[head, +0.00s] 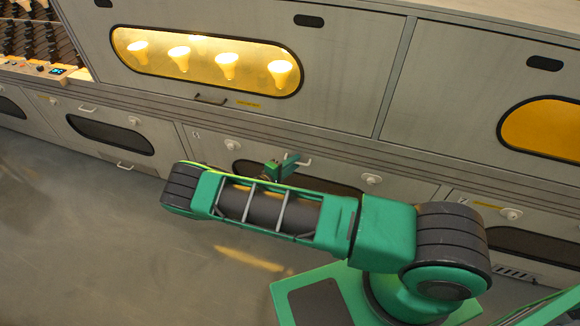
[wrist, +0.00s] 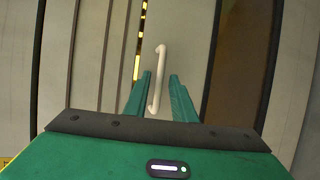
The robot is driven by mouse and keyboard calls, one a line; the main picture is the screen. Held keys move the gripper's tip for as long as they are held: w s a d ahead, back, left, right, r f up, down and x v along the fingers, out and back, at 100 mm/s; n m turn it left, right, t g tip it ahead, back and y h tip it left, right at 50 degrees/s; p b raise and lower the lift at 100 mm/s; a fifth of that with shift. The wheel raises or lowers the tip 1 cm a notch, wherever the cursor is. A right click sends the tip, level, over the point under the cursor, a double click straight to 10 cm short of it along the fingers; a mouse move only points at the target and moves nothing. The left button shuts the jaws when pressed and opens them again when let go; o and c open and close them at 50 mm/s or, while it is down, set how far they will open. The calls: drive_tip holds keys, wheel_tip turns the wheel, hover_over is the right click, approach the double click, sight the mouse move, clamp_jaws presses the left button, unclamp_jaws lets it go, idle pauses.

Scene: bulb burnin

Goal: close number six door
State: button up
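A lower grey door (head: 322,174) with a dark oval window stands behind my arm in the head view, partly hidden by it. I cannot read its number. Its pale bar handle (head: 304,161) is beside my gripper (head: 281,168). In the wrist view the handle (wrist: 161,65) is a white bar in line with the space between my gripper's two green fingers (wrist: 160,76). The fingers are apart, with a gap on either side of the bar. A strip of yellow light (wrist: 140,45) shows along a seam left of the handle, next to the door face (wrist: 185,40).
An upper door (head: 240,55) has a lit window with several glowing bulbs. Another upper door (head: 450,80) is at right. Lower doors (head: 110,140) continue left. A rack with a control box (head: 50,70) is at far left. The floor (head: 90,240) at left is clear.

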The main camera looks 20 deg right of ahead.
drive_tip(key=shift+s+a+r, duration=0.1)
drive_tip(key=v, duration=1)
drive_tip(key=shift+a, duration=0.25)
drive_tip(key=shift+s+r, duration=0.1)
drive_tip(key=s+d+r+m+g+y, duration=0.2)
drive_tip(key=s+d+r+m+g, duration=0.15)
drive_tip(key=d+r, duration=0.45)
drive_tip(key=s+d+r+m+g+y, duration=0.2)
drive_tip(key=d+r+m+g, duration=0.15)
drive_tip(key=d+r, duration=0.45)
drive_tip(key=s+d+r+m+g+y, duration=0.3)
drive_tip(key=d+r+g, duration=0.15)
drive_tip(key=r, duration=0.55)
drive_tip(key=s+d+r+m+t+y, duration=0.15)
drive_tip(key=s+d+r+y, duration=0.35)
drive_tip(key=s+r, duration=0.7)
drive_tip(key=s+a+r+m+t+y, duration=0.1)
drive_tip(key=s+r+m, duration=0.1)
drive_tip(key=s, duration=1.4)
drive_tip(key=shift+s+r+t+y, duration=0.25)
drive_tip(key=shift+r+t+y, duration=0.1)
drive_tip(key=shift+t+y, duration=0.05)
